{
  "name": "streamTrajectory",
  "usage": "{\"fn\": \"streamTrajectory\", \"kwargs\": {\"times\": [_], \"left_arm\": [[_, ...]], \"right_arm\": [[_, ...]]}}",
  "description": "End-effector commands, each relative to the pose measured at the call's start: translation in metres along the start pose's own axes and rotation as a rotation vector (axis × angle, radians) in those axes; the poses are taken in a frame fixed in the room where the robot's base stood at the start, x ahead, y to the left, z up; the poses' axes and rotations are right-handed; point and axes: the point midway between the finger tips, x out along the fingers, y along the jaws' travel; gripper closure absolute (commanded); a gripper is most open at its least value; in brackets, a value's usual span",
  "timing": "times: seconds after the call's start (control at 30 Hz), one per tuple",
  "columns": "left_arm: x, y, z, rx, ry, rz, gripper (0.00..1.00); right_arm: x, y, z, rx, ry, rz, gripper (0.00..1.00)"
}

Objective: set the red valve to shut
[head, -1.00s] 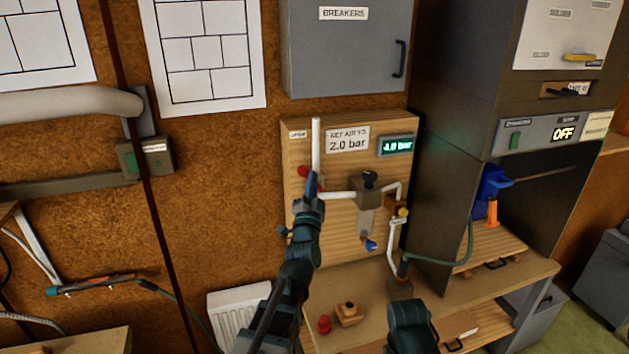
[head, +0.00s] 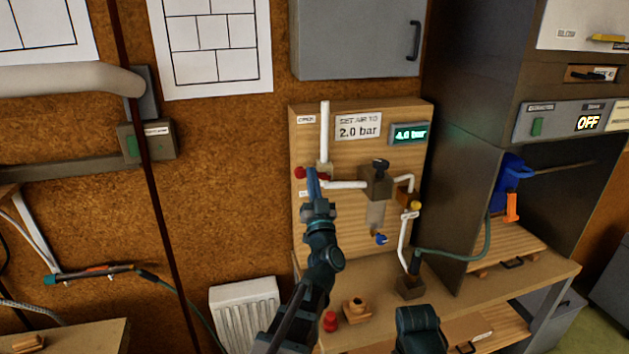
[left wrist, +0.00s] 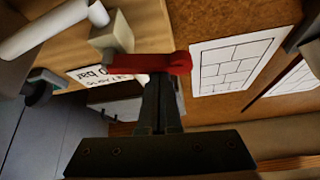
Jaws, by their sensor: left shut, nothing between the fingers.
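The red valve lever (head: 299,172) is on the wooden panel, at the foot of the upright white pipe. Its red end sticks out left of the pipe, roughly level. An "OPEN" label (head: 306,119) is above; a lower label is partly hidden. My left gripper (head: 312,174) is shut and empty, in front of the valve, covering part of it. In the left wrist view the red lever (left wrist: 150,63) lies across the tips of the shut fingers (left wrist: 160,85), beside the pale valve body (left wrist: 112,38). I cannot tell whether they touch.
A sign (head: 358,127) reads "SET AIR TO 2.0 bar"; the display (head: 409,133) reads 4.0 bar. A regulator with a black knob (head: 380,165) is right of the valve. A red object (head: 330,321) and a wooden block (head: 356,309) stand on the bench below.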

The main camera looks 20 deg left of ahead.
Motion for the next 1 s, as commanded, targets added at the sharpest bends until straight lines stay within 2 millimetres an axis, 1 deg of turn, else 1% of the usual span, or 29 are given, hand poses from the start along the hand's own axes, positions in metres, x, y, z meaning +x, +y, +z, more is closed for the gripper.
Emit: {"fn": "streamTrajectory", "kwargs": {"times": [0.07, 0.3, 1.0], "left_arm": [[-0.0015, 0.0008, 0.0042, -0.039, -0.001, -0.021, 1.00], [-0.0044, -0.0008, 0.0079, -0.032, 0.000, -0.018, 1.00], [-0.0048, -0.0010, 0.0085, -0.030, 0.001, -0.017, 1.00]], "right_arm": [[0.0049, -0.0005, -0.0003, 0.000, 0.000, 0.000, 0.68], [0.0094, -0.0009, -0.0006, 0.000, 0.000, 0.000, 0.68], [0.0102, -0.0010, -0.0006, 0.000, 0.000, 0.000, 0.68]]}}
